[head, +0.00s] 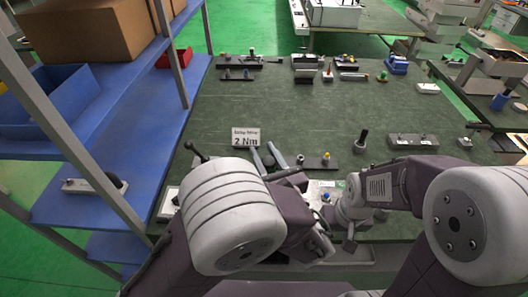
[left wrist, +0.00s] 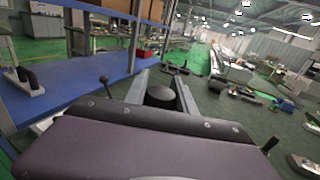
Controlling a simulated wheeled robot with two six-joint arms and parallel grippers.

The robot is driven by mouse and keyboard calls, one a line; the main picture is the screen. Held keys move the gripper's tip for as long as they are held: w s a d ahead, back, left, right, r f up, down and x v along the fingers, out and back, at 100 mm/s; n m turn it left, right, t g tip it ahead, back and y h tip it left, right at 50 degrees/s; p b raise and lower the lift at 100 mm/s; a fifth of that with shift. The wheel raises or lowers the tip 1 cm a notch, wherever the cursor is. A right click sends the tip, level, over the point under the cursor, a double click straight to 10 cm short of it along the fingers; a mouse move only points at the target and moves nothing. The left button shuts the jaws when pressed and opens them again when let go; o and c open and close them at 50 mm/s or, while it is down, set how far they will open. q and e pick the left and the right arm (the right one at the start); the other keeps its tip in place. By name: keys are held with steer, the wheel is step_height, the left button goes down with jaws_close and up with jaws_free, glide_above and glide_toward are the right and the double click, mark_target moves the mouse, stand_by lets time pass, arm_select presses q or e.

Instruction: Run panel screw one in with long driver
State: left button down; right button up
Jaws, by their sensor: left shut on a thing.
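My left gripper (head: 268,156) is near the front middle of the bench, and its two fingers also show in the left wrist view (left wrist: 161,85). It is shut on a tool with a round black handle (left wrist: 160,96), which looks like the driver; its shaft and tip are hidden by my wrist. My right arm reaches in from the right to a point near the bench's front edge; its fingers are too covered to read. Part of a light panel (head: 327,187) shows between my arms. I cannot make out panel screw one.
A rack with blue shelves (head: 140,105) stands left. An upright black-handled tool (head: 361,140) and a grey block (head: 412,142) are to the right. The bench middle is clear.

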arm_select(q)
steer(key=shift+s+f+b, duration=0.1)
steer(key=shift+f+b, duration=0.2)
steer(key=shift+f, duration=0.3)
step_height(320, 180, down, 4)
steer(key=b, duration=0.2)
steer(key=shift+r+b, duration=0.15)
steer(key=shift+b, duration=0.2)
steer(key=shift+p, duration=0.35)
